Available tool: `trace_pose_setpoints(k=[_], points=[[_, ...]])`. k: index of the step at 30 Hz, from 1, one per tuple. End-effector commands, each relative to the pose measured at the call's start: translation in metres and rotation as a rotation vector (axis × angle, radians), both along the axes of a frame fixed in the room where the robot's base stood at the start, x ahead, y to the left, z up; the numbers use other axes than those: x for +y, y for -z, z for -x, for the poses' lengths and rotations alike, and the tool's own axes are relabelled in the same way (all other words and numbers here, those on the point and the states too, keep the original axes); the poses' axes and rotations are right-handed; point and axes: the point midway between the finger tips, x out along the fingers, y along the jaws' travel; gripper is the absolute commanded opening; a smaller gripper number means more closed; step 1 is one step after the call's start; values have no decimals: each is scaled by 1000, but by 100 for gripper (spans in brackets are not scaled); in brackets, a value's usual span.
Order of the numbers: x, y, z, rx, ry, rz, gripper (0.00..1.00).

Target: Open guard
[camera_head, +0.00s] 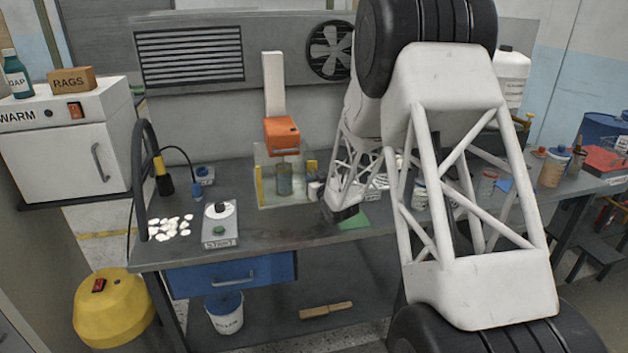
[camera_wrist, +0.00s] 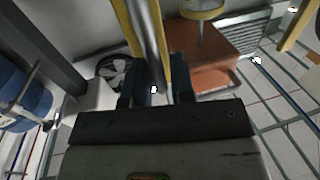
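The guard (camera_head: 262,190) is a clear box with yellow edge strips around an orange-headed machine (camera_head: 282,135) on the bench. It looks closed around a greenish-grey vessel (camera_head: 284,180). My gripper (camera_head: 322,190) is low at the right side of the guard, partly hidden by my own arm. In the wrist view, the two dark blue fingers of my gripper (camera_wrist: 157,82) stand apart. A grey bar (camera_wrist: 150,35) with yellow strips beside it runs between them. I cannot tell whether the fingers touch the bar. The orange machine head also shows there (camera_wrist: 205,62).
A small scale (camera_head: 221,224) and white pieces (camera_head: 172,227) lie on the bench left of the guard. A black curved hose (camera_head: 138,180) stands at the left edge. A green sheet (camera_head: 352,220) lies near the gripper. Jars and containers stand to the right.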

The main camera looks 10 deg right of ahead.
Motion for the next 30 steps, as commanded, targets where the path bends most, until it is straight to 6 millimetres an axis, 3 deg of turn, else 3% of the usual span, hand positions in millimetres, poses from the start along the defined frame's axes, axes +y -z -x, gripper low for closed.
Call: trace_pose_setpoints(k=[1, 4, 20, 30], points=[[0, 0, 0, 0, 0, 0, 14], [0, 0, 0, 0, -1, 0, 0], [5, -1, 5, -2, 20, 1, 0], [13, -1, 27, -2, 133, 1, 0]])
